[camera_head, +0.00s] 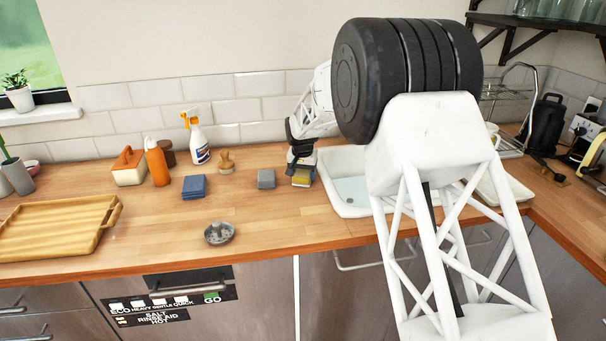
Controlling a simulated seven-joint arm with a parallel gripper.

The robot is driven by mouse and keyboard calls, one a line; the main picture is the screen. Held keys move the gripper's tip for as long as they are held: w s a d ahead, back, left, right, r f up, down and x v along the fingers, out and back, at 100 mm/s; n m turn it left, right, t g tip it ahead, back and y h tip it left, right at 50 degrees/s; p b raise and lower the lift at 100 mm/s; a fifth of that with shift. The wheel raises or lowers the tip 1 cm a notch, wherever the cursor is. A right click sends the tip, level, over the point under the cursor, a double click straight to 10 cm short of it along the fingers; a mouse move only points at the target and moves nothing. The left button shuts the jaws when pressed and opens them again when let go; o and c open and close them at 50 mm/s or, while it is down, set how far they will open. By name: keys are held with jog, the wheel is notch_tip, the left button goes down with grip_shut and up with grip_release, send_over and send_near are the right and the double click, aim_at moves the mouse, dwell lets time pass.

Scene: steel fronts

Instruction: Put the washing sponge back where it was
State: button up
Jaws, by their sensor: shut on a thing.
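My gripper (301,169) is at the back of the wooden counter, just left of the sink, pointing down. It is shut on the washing sponge (301,180), a small block whose yellow lower part shows beneath the fingers. The sponge's upper part is mostly hidden by the gripper. I cannot tell whether the sponge touches the counter or is held slightly above it. A grey-blue block (266,179) sits on the counter a little to the left, apart from the sponge.
The white sink (345,208) is close on the right. To the left stand a wooden brush (226,163), a spray bottle (199,143), folded blue cloths (194,187) and an orange bottle (156,162). A grey ring-shaped dish (219,233) is nearer the front edge. The front counter between dish and sink is clear.

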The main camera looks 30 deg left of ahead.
aim_at(303, 174)
jog(key=shift+f, duration=0.1)
jog(key=o, duration=1.1)
notch_tip(303, 174, up, 12)
jog(key=s, duration=0.1)
jog(key=shift+s+d, duration=0.2)
jog(key=shift+d, duration=0.05)
jog(key=shift+d, duration=0.1)
dwell(0.6)
